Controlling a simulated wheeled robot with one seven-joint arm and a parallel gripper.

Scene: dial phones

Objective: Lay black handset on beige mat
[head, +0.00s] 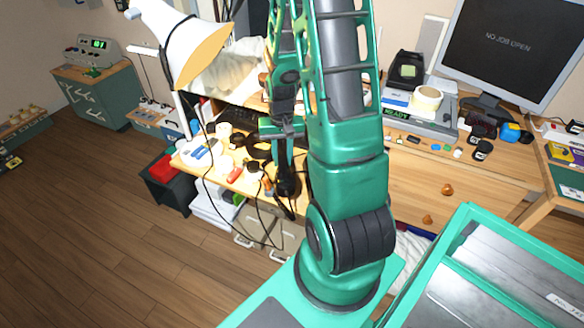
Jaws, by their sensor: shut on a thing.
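My gripper (284,166) points down over the front edge of the wooden desk, left of my large green arm links. It is shut on the black handset (288,186), which hangs below the fingers near the desk edge. The handset is small and dark here, and its exact tilt is hard to tell. A dark cord runs beside it and loops below the desk edge. I cannot make out the beige mat; my arm hides part of the desk.
Small items, including a red one (234,175), crowd the desk's left part. A lamp (185,45) leans over it. A monitor (503,45) and grey device (420,118) stand right. A black bin with red contents (165,170) stands left; floor beyond is clear.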

